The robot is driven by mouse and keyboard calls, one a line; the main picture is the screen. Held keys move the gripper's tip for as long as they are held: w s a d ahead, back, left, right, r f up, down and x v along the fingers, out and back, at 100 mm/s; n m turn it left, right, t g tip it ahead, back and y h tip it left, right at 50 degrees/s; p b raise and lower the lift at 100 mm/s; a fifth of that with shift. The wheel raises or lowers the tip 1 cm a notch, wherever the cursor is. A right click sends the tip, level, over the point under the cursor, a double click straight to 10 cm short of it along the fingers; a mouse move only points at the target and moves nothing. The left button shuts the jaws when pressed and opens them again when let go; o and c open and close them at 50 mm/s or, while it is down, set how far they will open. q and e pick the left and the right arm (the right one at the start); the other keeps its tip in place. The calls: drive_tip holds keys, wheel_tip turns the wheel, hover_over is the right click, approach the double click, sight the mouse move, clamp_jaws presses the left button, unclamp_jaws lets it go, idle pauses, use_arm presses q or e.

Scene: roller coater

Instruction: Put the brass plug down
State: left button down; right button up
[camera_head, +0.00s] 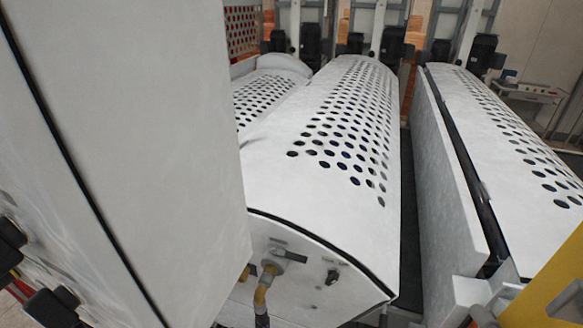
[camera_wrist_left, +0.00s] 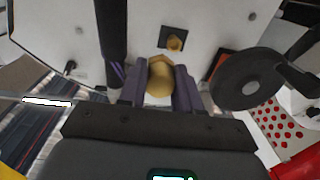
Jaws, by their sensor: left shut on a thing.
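The brass plug (camera_wrist_left: 160,77) is in the left wrist view, with its rounded golden body between two purple-grey fingers. My left gripper (camera_wrist_left: 160,90) is shut on it. The plug appears in front of a white machine panel (camera_wrist_left: 205,25); I cannot tell whether they touch. Beyond the plug, a small brass fitting (camera_wrist_left: 174,43) sits in a dark square opening in that panel. My left gripper and the plug do not show in the head view. My right gripper is in neither view.
In the left wrist view, a black disc (camera_wrist_left: 247,80) on an arm stands close at right, and a dark hose (camera_wrist_left: 112,35) runs at left. In the head view, a perforated white cover (camera_head: 320,140) has a brass pipe fitting (camera_head: 267,274) on its end.

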use_arm(q)
drive_tip(key=s+a+r+n+y+p, duration=0.1)
drive_tip(key=s+a+r+n+y, duration=0.2)
drive_tip(key=r+y, duration=0.25)
drive_tip(key=d+r+m+g+h, duration=0.2)
drive_tip(key=d+r+m+h, duration=0.2)
drive_tip(key=d+r+h, duration=0.45)
drive_tip(key=d+r+m+g+h, duration=0.2)
drive_tip(key=d+r+m+h, duration=0.35)
drive_tip(key=r, duration=0.65)
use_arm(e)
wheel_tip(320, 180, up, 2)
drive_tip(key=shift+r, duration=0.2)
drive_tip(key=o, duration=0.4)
use_arm(q)
drive_tip(key=w+d+f+m+g+h, duration=0.3)
drive_tip(key=d+f+g, duration=0.1)
drive_tip(key=f+g, duration=0.1)
drive_tip(key=shift+w+d+f+m+g, duration=0.2)
drive_tip(key=shift+d+m+g, duration=0.15)
drive_tip(key=shift+g, duration=0.35)
